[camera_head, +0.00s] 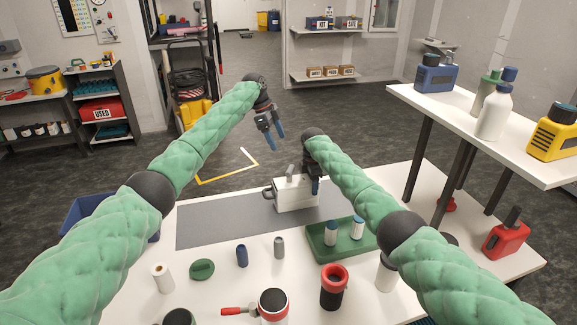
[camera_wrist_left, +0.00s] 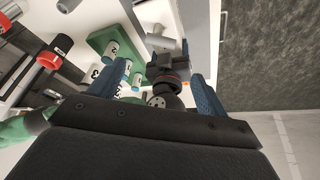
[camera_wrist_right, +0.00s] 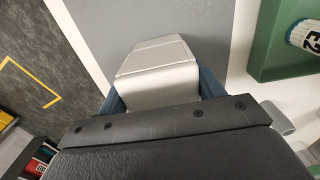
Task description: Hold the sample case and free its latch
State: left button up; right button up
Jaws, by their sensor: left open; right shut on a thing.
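The sample case (camera_head: 296,197) is a white box near the back edge of the bench, upright on the grey mat. A dark handle-like part (camera_head: 268,191) is at its left end, and a small grey upright part (camera_head: 290,173) rises from its top. My right gripper (camera_head: 314,184) is shut on the case's right end. In the right wrist view the pale case (camera_wrist_right: 158,62) sits between its fingers. My left gripper (camera_head: 274,139) is open and empty, above and behind the case and apart from it. The fingers hide part of the case.
A green tray (camera_head: 318,252) with white-and-blue numbered vials lies right of the case. A blue bin (camera_head: 88,211) is at left. A raised shelf (camera_head: 455,118) holds bottles at right. The mat's left part (camera_head: 215,222) is clear.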

aim_at(290, 168)
pick_arm(q)
jog(key=x, duration=1.2)
jog(key=c, duration=1)
